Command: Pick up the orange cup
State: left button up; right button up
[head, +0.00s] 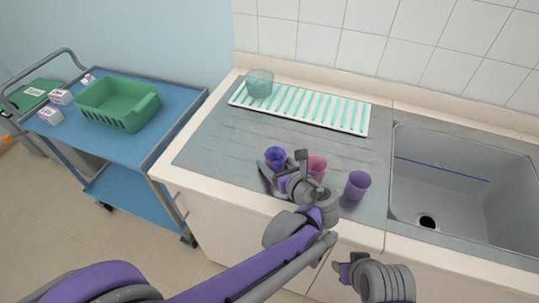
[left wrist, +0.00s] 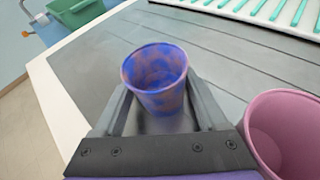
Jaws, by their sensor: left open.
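No plainly orange cup shows. A blue cup with orange-pink patches (head: 275,154) stands upright on the grey worktop; it also shows in the left wrist view (left wrist: 157,80). My left gripper (head: 282,163) is open, with its fingers on either side of this cup. In the left wrist view the cup is between the finger ends (left wrist: 160,100); I cannot tell whether they touch it. A pink cup (head: 317,166) stands close to the right of the gripper, and a purple cup (head: 358,184) further right. My right gripper (head: 350,268) is partly seen at the bottom, its jaws unclear.
A white rack with green slats (head: 350,118) lies at the back, with a clear greenish beaker (head: 259,83) at its left end. A sink (head: 460,185) is on the right. A blue cart (head: 85,140) with a green basket (head: 118,105) stands left.

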pick_arm(q)
jog(key=shift+s+d+r, duration=0.1)
jog(key=shift+s, duration=0.2)
jog(key=shift+c, duration=0.6)
jog(key=c, duration=0.9)
